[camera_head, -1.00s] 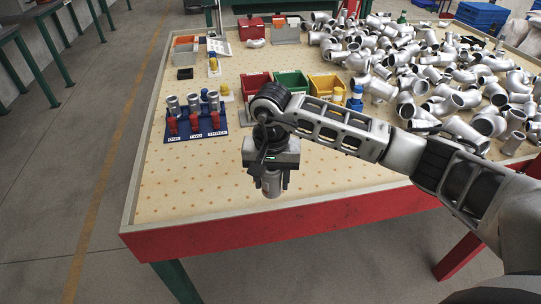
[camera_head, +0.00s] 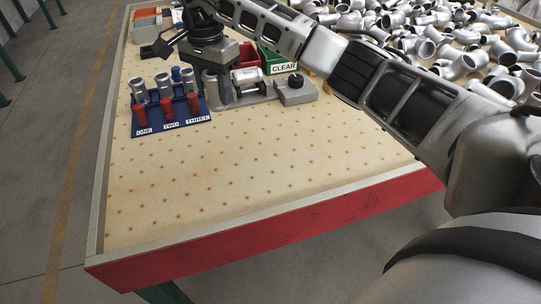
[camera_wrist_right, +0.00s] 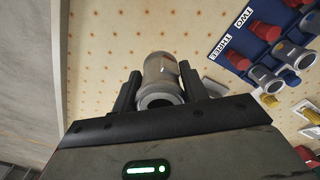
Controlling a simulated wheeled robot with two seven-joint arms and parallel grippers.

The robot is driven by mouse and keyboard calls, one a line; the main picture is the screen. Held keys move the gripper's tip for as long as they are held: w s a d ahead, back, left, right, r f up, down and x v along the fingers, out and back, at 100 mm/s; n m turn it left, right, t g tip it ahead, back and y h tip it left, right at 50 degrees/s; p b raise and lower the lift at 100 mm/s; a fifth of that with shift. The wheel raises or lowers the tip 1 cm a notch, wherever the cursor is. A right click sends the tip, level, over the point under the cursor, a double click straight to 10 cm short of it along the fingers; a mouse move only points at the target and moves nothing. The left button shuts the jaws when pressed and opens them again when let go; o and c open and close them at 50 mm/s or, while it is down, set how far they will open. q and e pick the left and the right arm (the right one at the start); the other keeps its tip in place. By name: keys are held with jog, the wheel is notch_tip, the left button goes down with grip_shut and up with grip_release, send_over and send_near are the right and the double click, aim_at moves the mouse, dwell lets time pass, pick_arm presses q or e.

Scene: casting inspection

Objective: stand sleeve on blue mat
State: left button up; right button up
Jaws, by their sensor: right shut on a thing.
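The blue mat (camera_head: 150,131) lies on the table at left in the camera_head view, labelled ONE, TWO and THREE. Red pieces stand along it, with silver sleeves (camera_head: 138,88) behind them. It also shows at the upper right of the right wrist view (camera_wrist_right: 228,61). My right gripper (camera_head: 213,80) is at the mat's back right corner in the head view. In the right wrist view, my right gripper (camera_wrist_right: 162,88) is shut on a silver sleeve (camera_wrist_right: 160,70), its open end facing the camera, over bare table. Whether the sleeve touches anything below is unclear. My left gripper is out of view.
A grey fixture (camera_head: 262,93) holding a silver cylinder (camera_head: 246,79) and a grey box with a black knob (camera_head: 296,92) stand right of the gripper. A green bin (camera_head: 272,62) is behind. Many pipe pieces (camera_head: 450,55) lie at back right. The front table (camera_head: 230,170) is clear.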

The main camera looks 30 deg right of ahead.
jog(key=shift+w+d+f, duration=0.1)
jog(key=shift+f, duration=0.5)
jog(key=s+d+f+p, duration=0.1)
jog(key=s+d+f, duration=0.3)
jog(key=s+d+f+p, duration=0.1)
jog(key=s+d+f, duration=0.3)
jog(key=s+d, duration=0.1)
jog(key=shift+d+f, duration=0.15)
jog(key=shift+f, duration=0.15)
jog(key=f, duration=0.1)
jog(key=f+p, duration=0.1)
jog(key=f, duration=0.1)
jog(key=shift+s+d+f, duration=0.1)
jog(key=shift+s+d, duration=0.2)
jog(key=shift+s, duration=0.05)
jog(key=shift+f, duration=0.4)
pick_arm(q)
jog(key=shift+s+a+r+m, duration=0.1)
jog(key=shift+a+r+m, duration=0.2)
pick_arm(e)
jog(key=shift+f, duration=0.1)
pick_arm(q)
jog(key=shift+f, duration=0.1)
pick_arm(e)
jog(key=shift+f, duration=0.1)
